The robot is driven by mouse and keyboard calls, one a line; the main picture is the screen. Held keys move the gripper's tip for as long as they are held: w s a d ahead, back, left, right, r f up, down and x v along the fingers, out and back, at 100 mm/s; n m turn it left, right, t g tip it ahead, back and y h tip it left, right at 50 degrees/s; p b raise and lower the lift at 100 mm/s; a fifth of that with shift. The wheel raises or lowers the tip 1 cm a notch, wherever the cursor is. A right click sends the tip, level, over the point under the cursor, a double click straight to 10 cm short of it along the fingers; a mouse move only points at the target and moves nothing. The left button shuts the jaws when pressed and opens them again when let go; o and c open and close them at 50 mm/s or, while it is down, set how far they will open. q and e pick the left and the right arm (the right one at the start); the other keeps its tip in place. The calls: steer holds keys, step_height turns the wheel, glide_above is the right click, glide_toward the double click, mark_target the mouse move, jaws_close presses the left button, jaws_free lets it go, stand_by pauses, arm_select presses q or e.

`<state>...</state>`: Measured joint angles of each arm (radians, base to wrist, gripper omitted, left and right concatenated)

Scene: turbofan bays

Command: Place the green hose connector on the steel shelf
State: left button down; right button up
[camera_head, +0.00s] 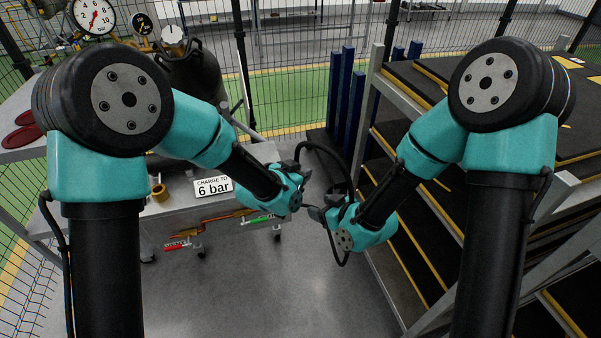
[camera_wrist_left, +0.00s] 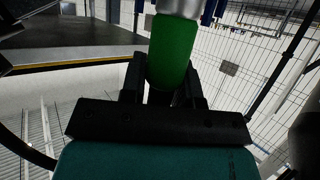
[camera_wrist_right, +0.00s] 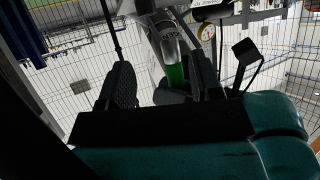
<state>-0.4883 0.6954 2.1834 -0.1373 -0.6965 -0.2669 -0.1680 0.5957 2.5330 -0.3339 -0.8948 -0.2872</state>
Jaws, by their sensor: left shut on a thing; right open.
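The green hose connector (camera_wrist_left: 172,50) stands between the fingers of my left gripper (camera_wrist_left: 163,85), which is shut on it; a silver metal end shows at its top. In the right wrist view the connector (camera_wrist_right: 176,74) shows beyond and between the spread fingers of my right gripper (camera_wrist_right: 168,85), which is open and looks empty. The rack with steel posts and dark, yellow-edged shelves (camera_head: 407,245) stands on the right.
A grey cart (camera_head: 165,225) with a "6 bar" sign (camera_head: 213,187), red and green valve handles and gauges stands left. A black hose (camera_head: 335,160) arcs by the grippers. Blue posts (camera_head: 345,100) stand behind. Bare floor (camera_head: 285,290) lies between cart and rack.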

steer(key=s+d+f+m+g+h, duration=0.2)
steer(key=s+d+f+m+g, duration=0.2)
steer(key=s+f, duration=0.4)
steer(key=s+d+f+m+g+h, duration=0.2)
steer(key=s+d+f+m+g, duration=0.3)
steer(key=f, duration=0.9)
steer(key=s+d, duration=0.2)
steer(key=s, duration=0.1)
steer(key=shift+d+f, duration=0.15)
steer(key=shift+f, duration=0.25)
